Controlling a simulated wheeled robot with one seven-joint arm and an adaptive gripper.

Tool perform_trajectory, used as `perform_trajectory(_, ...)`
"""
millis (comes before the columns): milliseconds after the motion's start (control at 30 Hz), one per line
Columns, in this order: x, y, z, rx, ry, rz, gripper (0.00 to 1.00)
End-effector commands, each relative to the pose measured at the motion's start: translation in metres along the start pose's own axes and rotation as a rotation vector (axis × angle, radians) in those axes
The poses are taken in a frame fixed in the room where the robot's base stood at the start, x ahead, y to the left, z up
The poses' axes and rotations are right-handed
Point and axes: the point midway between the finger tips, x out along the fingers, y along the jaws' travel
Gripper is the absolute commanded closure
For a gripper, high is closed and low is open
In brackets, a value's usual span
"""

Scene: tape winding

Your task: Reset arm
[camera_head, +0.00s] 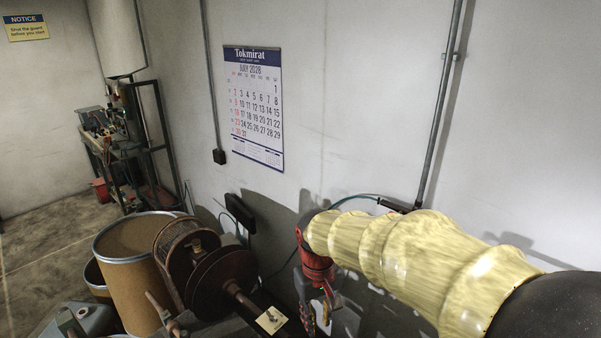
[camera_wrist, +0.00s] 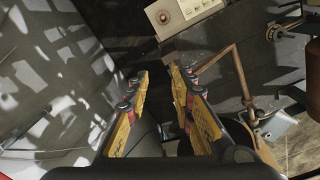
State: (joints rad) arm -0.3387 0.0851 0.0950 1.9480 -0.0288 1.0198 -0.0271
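My arm, in a pale yellow ribbed sleeve, reaches in from the right in the head view. My gripper (camera_head: 318,312) hangs below its red wrist joint at the lower middle, in front of the wall. In the wrist view, the two yellow-padded fingers of my gripper (camera_wrist: 158,74) stand well apart, with nothing between them. The winding machine (camera_head: 222,277) has a round dark disc and a shaft, and stands to the left of my gripper, apart from it. The lower part of my gripper is cut off in the head view.
A brown drum (camera_head: 135,270) stands left of the machine. A wall calendar (camera_head: 254,105) and conduits are on the wall. A workbench (camera_head: 125,145) stands at the far left. A pale control panel (camera_wrist: 182,14) and a thin bent rod (camera_wrist: 240,75) show beyond my fingers in the wrist view.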

Motion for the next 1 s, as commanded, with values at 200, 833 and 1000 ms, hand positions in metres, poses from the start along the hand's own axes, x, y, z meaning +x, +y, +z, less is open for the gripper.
perform_trajectory(200,-0.001,0.025,0.070,0.103,0.110,-0.005,0.76)
perform_trajectory(833,0.015,0.063,0.217,0.340,0.442,0.051,0.76)
perform_trajectory(1000,0.011,0.071,0.224,0.375,0.492,0.068,0.76)
